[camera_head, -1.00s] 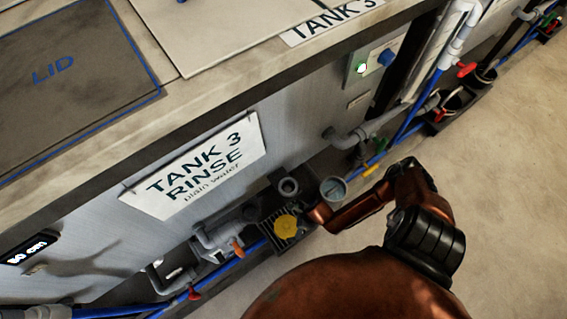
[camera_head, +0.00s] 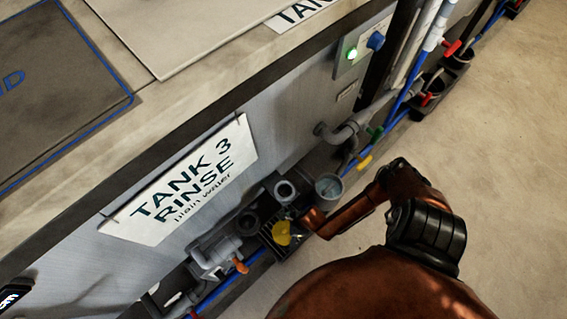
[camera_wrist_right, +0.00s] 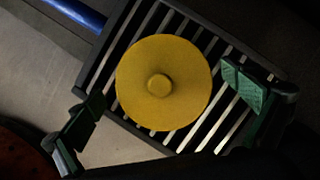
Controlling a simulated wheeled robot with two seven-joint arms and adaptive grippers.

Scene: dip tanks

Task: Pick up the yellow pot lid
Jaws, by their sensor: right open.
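The yellow pot lid (camera_wrist_right: 163,83), a round disc with a small central knob, lies on a dark slatted grate (camera_wrist_right: 120,35) in the right wrist view. In the head view the lid (camera_head: 282,232) is small, low beside the tank wall, and partly covered. My right gripper (camera_wrist_right: 168,98) is open, with one green-padded finger at the lower left of the lid and the other at its right. Nothing is between the pads but the lid's area below; I see no clear contact. My left gripper is not in view.
Grey round openings (camera_head: 285,191) and a grey cup-like vessel (camera_head: 328,187) stand close to the lid. The tank wall with its Tank 3 Rinse sign (camera_head: 185,190) rises beside it. Pipes and valves (camera_head: 218,258) crowd the wall base. Bare floor (camera_head: 500,170) lies to the right.

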